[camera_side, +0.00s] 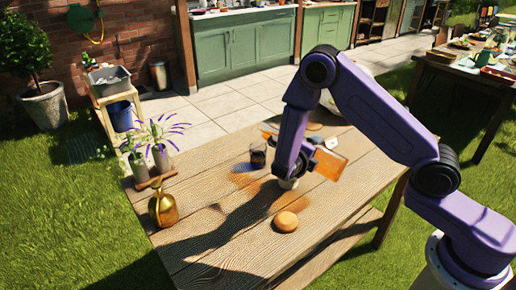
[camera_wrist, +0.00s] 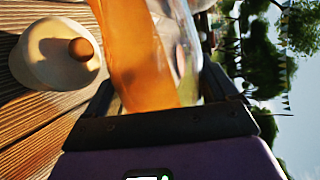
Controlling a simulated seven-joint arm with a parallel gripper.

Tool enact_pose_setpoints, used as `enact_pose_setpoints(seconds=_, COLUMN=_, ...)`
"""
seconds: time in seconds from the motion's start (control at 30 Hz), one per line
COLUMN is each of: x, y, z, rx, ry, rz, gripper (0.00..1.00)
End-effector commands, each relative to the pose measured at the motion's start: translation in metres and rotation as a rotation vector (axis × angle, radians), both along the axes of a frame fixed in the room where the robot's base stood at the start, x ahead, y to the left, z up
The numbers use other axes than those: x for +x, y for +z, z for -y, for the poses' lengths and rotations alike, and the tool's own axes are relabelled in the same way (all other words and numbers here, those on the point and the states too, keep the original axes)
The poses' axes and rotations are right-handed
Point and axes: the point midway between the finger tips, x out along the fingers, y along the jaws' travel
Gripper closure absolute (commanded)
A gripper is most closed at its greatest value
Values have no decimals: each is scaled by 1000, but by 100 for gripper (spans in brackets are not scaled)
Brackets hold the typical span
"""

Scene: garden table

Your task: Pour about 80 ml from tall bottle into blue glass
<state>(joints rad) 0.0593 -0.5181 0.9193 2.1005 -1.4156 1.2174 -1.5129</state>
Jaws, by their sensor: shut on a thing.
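The tall bottle (camera_side: 330,164), clear with orange liquid, is tilted far over, close to lying on its side, above the table. My gripper (camera_side: 304,160) is shut around it; in the wrist view the bottle (camera_wrist: 140,50) sits between the two dark jaws. An orange end of it shows left of my gripper in the side view, near and above the blue glass (camera_side: 258,157). The glass stands upright on the table, looks dark, and casts a blue patch. Its fill level and any stream cannot be made out. The glass is not recognisable in the wrist view.
The front-left tabletop is mostly clear.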

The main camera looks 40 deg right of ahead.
Motion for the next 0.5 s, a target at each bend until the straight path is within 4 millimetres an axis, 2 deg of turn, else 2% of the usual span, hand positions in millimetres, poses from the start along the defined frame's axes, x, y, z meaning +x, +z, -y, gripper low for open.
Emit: enact_pose_setpoints(seconds=0.5, x=0, y=8, z=0, rx=-24, ry=-1, rz=-73, gripper=86)
